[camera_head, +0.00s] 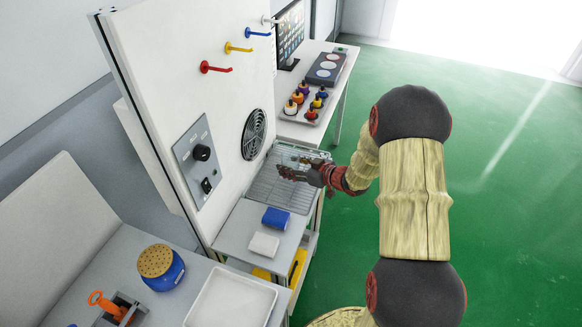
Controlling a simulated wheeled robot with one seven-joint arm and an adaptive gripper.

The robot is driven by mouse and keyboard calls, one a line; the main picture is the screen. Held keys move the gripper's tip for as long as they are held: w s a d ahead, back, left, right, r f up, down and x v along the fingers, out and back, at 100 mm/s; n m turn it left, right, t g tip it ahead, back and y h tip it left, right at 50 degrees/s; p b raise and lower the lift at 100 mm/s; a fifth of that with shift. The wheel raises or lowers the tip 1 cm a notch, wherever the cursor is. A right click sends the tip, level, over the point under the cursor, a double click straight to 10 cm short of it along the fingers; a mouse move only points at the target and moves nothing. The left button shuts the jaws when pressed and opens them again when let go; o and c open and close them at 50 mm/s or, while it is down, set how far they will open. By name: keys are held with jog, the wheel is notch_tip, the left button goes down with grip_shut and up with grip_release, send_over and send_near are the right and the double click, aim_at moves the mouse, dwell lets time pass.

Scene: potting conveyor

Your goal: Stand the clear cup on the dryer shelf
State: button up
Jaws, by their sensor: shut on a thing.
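My gripper (297,172) reaches in from the right, over the wire dryer shelf (268,192) below the round vent. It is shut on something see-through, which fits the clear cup. The cup's outline is too faint against the wires to make out. I cannot tell whether its base touches the shelf or hangs above it, or whether it is upright.
A white panel with a vent (254,134), a control box (198,160) and coloured pegs (217,69) rises left of the shelf. A blue block (276,217) and a white block (264,244) lie in front. A rack of small bottles (305,102) stands behind.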

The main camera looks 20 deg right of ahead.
jog(key=shift+f, duration=0.15)
jog(key=o, duration=1.2)
jog(key=shift+o, duration=0.2)
